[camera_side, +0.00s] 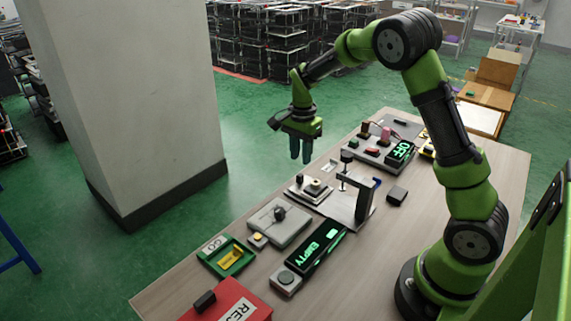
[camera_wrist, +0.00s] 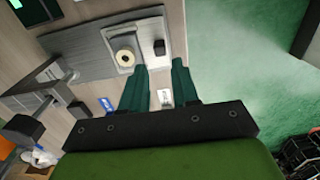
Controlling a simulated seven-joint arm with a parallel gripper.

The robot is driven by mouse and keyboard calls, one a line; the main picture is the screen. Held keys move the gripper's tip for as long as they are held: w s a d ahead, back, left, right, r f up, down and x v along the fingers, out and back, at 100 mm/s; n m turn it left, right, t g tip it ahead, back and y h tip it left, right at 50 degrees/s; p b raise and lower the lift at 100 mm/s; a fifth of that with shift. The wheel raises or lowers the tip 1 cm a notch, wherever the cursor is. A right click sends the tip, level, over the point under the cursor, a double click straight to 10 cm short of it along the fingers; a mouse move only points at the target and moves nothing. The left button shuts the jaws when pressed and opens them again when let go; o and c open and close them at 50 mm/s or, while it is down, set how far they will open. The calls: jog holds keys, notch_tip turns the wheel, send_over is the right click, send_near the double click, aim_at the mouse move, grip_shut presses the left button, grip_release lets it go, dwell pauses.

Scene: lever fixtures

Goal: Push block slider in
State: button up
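My gripper (camera_side: 300,160) hangs fingers down above the table, on the side near the pillar. Its two dark green fingers, seen in the wrist view (camera_wrist: 160,66), are parted with nothing between them. Near it is a low grey fixture (camera_side: 298,193), seen in the wrist view (camera_wrist: 90,55). It carries a cream ring-topped piece (camera_side: 314,187), also in the wrist view (camera_wrist: 124,58), and a small black block (camera_side: 299,179), also in the wrist view (camera_wrist: 159,47). The fingertips appear above and apart from the fixture. I cannot tell which part is the slider.
A metal clamp frame (camera_side: 362,203) stands right beside the fixture. A grey plate with a black knob (camera_side: 280,213), an EMPTY display (camera_side: 318,247), a green tray (camera_side: 210,258) and a red box (camera_side: 232,300) lie nearer. An OFF display (camera_side: 400,152) is farther back.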

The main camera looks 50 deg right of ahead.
aim_at(300, 175)
notch_tip(300, 175, down, 7)
jog(key=shift+r, duration=0.1)
dwell(0.3)
grip_shut()
